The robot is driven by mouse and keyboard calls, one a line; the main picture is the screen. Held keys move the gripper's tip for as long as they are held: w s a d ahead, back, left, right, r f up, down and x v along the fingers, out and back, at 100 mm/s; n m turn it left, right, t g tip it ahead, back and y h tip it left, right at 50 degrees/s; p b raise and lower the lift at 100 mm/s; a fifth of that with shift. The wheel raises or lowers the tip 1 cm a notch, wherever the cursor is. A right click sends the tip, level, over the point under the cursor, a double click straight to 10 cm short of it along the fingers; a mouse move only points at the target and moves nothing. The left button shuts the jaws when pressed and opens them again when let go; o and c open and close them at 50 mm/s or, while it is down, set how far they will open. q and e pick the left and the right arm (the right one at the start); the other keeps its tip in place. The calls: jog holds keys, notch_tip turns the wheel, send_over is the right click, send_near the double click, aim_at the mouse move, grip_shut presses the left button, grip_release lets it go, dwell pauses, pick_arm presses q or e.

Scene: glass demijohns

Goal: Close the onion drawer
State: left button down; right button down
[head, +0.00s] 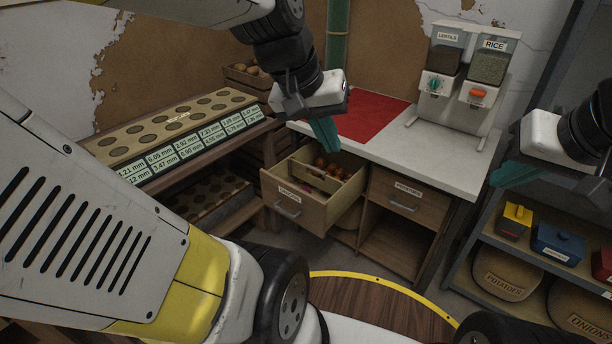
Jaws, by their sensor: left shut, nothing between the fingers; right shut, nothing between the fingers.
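An open wooden drawer (314,221) sticks out from the left side of the white-topped counter. Its front carries a small label, too small to read surely, and a metal handle (288,209). Round orange-brown items (331,169) and some reddish ones lie inside, split by a divider. My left gripper (328,148) is shut and empty, pointing down in front of the counter edge; in the picture it is just above the drawer's back part. My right gripper (497,182) is shut and empty at the right, well away from the drawer.
A shut drawer (407,195) sits right of the open one, above an open cubby. The counter (420,139) bears a red mat (372,118) and a lentils and rice dispenser (468,75). A hole-gauge rack stands left; a shelf with bins and sacks stands right.

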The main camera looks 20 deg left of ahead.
aim_at(289, 188)
pick_arm(q)
jog(key=w+a+f+n+h, duration=0.5)
jog(key=w+f+n, duration=0.2)
jog(key=w+f, duration=0.35)
jog(key=w+a+f+n+h, duration=0.4)
jog(key=w+a+f+n, duration=0.25)
jog(key=w+f, duration=0.4)
jog(key=s+a+f+n+t+y, duration=0.1)
jog(key=a+f+n+t+y, duration=0.1)
jog(key=a+f+n+t, duration=0.5)
jog(key=a+f+n+t+y, duration=0.15)
jog(key=a+f+n, duration=0.35)
jog(key=f, duration=0.6)
jog(key=s+a+f+n+t+y, duration=0.1)
jog(key=a+f+n+t+y, duration=0.25)
jog(key=a+f+n, duration=0.45)
jog(key=w+d, duration=0.2)
jog(key=w, duration=0.2)
jog(key=w+d+m, duration=0.1)
jog(key=w, duration=0.4)
jog(key=w+d+m, duration=0.1)
jog(key=w+d, duration=0.1)
jog(key=w, duration=0.2)
jog(key=shift+w+d+f+t+h, duration=0.2)
jog(key=shift+d+f+t+h, duration=0.1)
jog(key=shift+f+h, duration=0.1)
jog(key=shift+w, duration=0.1)
